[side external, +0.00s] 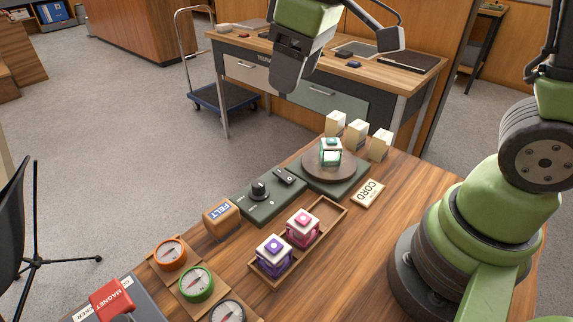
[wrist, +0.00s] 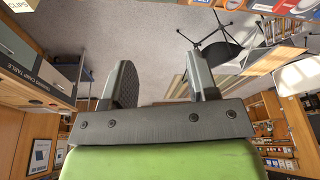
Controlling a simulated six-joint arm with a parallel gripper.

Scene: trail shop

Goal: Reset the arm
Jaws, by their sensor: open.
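My gripper (side external: 290,84) is raised in the air above the far side of the table, high over everything on it. In the wrist view my gripper (wrist: 161,80) shows both fingers spread wide apart with nothing between them. It touches nothing in either view. My green arm rises from its base at the right of the side external view, and part of the arm lies outside the picture.
A workbench (side external: 310,60) stands behind.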

